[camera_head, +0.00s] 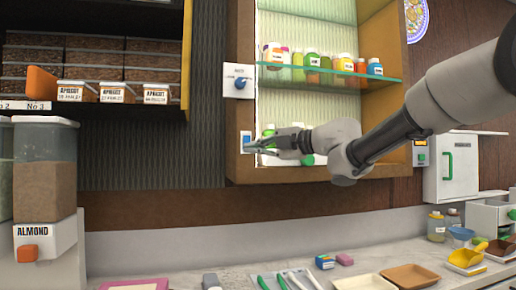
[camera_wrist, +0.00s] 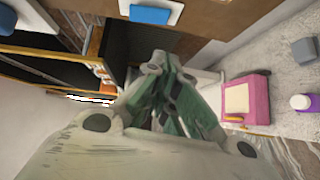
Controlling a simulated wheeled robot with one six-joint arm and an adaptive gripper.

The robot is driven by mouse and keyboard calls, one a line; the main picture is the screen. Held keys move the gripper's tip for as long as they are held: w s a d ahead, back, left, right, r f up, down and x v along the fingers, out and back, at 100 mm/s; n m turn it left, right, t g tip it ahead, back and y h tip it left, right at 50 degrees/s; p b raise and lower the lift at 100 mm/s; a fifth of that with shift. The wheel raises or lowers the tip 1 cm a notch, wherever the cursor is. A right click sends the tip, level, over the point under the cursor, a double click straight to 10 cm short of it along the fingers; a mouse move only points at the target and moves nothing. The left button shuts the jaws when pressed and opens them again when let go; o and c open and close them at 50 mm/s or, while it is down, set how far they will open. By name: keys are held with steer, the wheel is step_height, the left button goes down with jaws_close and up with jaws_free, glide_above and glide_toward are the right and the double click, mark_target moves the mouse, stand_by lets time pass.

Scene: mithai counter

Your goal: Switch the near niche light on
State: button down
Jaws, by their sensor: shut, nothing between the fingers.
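The niche (camera_head: 241,112) is a wooden-framed wall recess with a bright inside and a glass shelf of bottles. On its left frame are a white plate with a blue knob (camera_head: 239,82) and, lower, a white plate with a blue rocker switch (camera_head: 246,141). A blue rocker on a white plate also shows at the top of the wrist view (camera_wrist: 150,14). My gripper (camera_head: 254,147) is shut and empty, its tips close beside the lower switch; whether they touch it I cannot tell. In the wrist view my gripper's tips (camera_wrist: 158,62) point toward the blue rocker with a gap in the picture.
Bottles stand behind my gripper. Below, the counter (camera_head: 235,278) holds trays, scoops and small boxes. An almond dispenser (camera_head: 45,190) stands at left.

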steer(key=f+v, duration=0.1)
steer(key=v, duration=0.8)
steer(key=shift+d+f, duration=0.3)
steer(key=shift+d, duration=0.05)
steer(key=shift+s, duration=0.1)
steer(key=w+d+f+m+t+h, duration=0.35)
steer(key=d+m+h, duration=0.2)
steer(key=d, duration=0.25)
steer(key=w+d+f+m+t+h, duration=0.2)
steer(key=w+d+f+m+h, duration=0.25)
steer(key=d+m, duration=0.3)
steer(key=s+d+f+m+g+h, duration=0.1)
steer(key=s+d+f+m+h, duration=0.2)
steer(key=d, duration=0.3)
steer(key=s+d+f+m+g+h, duration=0.1)
steer(key=s+d+f+m+h, duration=0.15)
steer(key=d+f+m, duration=0.2)
steer(key=s+d+f+m+g+h, duration=0.2)
steer(key=s+d+f+m+g, duration=0.3)
steer(key=s, duration=0.6)
steer(key=s+a+f+m+g+y, duration=0.1)
steer(key=s+f+m, duration=0.1)
steer(key=s, duration=0.6)
steer(key=s+a+f+m+g+y, duration=0.1)
steer(key=s+f, duration=0.3)
steer(key=s, duration=0.5)
steer(key=shift+s+f+m+y, duration=0.3)
steer(key=shift+f+m+y, duration=0.05)
steer(key=shift+f, duration=0.05)
